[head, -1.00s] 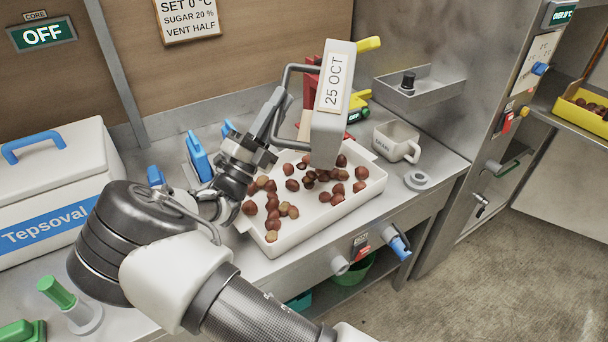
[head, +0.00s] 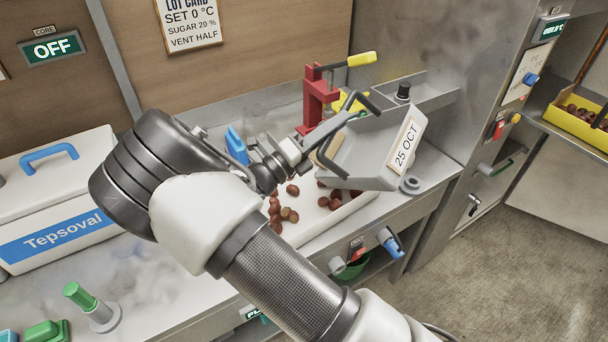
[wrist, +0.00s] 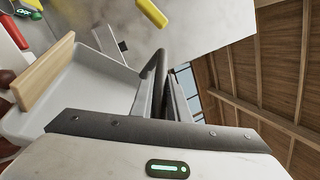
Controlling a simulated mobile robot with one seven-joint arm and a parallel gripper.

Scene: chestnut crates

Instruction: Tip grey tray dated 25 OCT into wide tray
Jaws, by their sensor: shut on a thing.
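The grey tray dated 25 OCT (head: 375,152) hangs tilted over the back right part of the wide white tray (head: 322,233). Its label faces the front right. The part of its inside that shows looks bare, also in the wrist view (wrist: 88,88). My gripper (head: 338,122) is shut on the grey tray's dark handle; its fingers show in the wrist view (wrist: 165,95). Several brown chestnuts (head: 292,190) lie in the wide tray. The grey tray hides that tray's far right part.
A red press with a yellow lever (head: 318,97) stands behind. A round grey fitting (head: 410,185) is at the right counter edge. A white Tepsoval box (head: 55,205) stands left. The front left counter is partly clear.

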